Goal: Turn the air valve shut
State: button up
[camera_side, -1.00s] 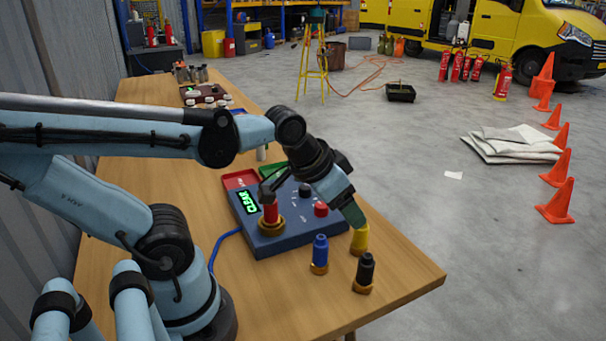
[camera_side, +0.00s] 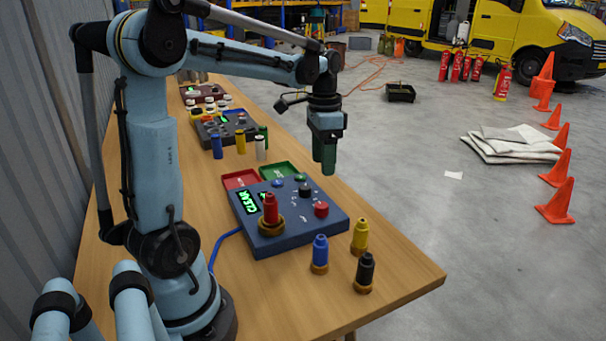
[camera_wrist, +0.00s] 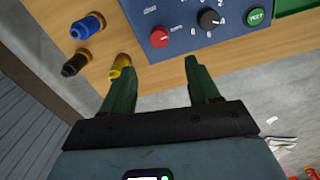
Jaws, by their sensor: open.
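The blue control box (camera_side: 290,235) sits on the table with a lit display (camera_side: 250,202) reading CLEAR. Its top carries a red knob (camera_side: 321,209), a black knob (camera_side: 304,190) with number marks around it, and a green button (camera_wrist: 256,16). A red cylinder (camera_side: 270,207) stands upright in a brass collar on the box. The labels are too small to tell which control is the air valve. My gripper (camera_side: 325,170) is open and empty, pointing down above the far right of the box, touching nothing. Its two green fingers (camera_wrist: 160,68) also show in the wrist view.
Blue (camera_side: 320,250), yellow (camera_side: 360,236) and black (camera_side: 365,268) cylinders stand near the table's front right corner. A red tray (camera_side: 240,179) and green tray (camera_side: 279,171) lie behind the box. Another panel (camera_side: 222,126) stands farther back. A blue cable runs left from the box.

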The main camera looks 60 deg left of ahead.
aim_at(323, 204)
jog(key=f, duration=1.1)
jog(key=shift+d+f, duration=0.15)
jog(key=shift+d, duration=0.15)
jog(key=c, duration=1)
